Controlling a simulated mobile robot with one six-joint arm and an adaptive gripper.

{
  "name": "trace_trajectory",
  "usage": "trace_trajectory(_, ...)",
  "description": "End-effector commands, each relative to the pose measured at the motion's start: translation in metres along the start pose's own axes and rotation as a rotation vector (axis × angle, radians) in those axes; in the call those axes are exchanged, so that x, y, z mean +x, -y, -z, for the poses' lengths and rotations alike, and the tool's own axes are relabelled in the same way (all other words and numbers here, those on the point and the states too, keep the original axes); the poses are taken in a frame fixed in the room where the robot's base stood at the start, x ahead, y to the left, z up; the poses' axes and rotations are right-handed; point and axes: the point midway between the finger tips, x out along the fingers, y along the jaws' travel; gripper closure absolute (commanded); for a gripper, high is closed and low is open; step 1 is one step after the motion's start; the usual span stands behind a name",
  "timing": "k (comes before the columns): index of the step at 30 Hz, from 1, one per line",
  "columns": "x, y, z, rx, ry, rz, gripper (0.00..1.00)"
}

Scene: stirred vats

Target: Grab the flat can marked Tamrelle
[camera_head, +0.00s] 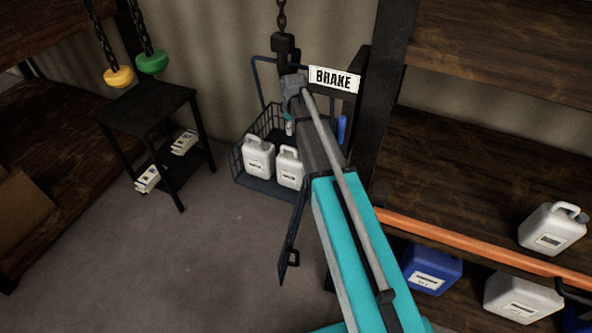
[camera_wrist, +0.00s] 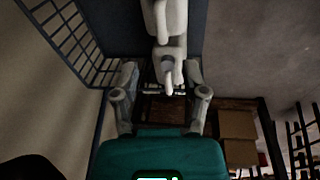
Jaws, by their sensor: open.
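Two white jerrycans stand upright side by side in a dark wire basket (camera_head: 240,165): the left can (camera_head: 258,156) and the right can (camera_head: 289,168). Their labels are too small to read, so I cannot tell which is marked Tamrelle. My gripper (camera_wrist: 160,75) is open in the wrist view, with its two fingers apart. A white can (camera_wrist: 169,62) shows beyond and between the fingers, with another white can (camera_wrist: 165,18) behind it. I see no contact with the fingers. In the head view my arm hides much of the basket's right side.
A BRAKE sign (camera_head: 334,79) and a chain (camera_head: 281,15) are at the basket. A small black table (camera_head: 148,105) stands left, under yellow (camera_head: 118,77) and green (camera_head: 152,63) hanging knobs. Right shelves hold a white can (camera_head: 551,229) and a blue can (camera_head: 432,268). The floor in front is clear.

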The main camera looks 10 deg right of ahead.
Motion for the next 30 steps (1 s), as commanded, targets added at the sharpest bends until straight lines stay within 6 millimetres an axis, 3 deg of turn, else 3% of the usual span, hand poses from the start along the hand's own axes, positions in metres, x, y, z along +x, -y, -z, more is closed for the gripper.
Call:
trace_trajectory(10,0.000,0.007,0.008,-0.014,-0.002,0.001,0.43)
trace_trajectory(12,0.000,0.007,0.009,-0.015,-0.002,0.001,0.34)
trace_trajectory(20,0.001,0.008,0.009,-0.017,-0.002,0.002,0.34)
trace_trajectory(30,0.021,0.009,0.010,-0.018,-0.003,0.002,0.34)
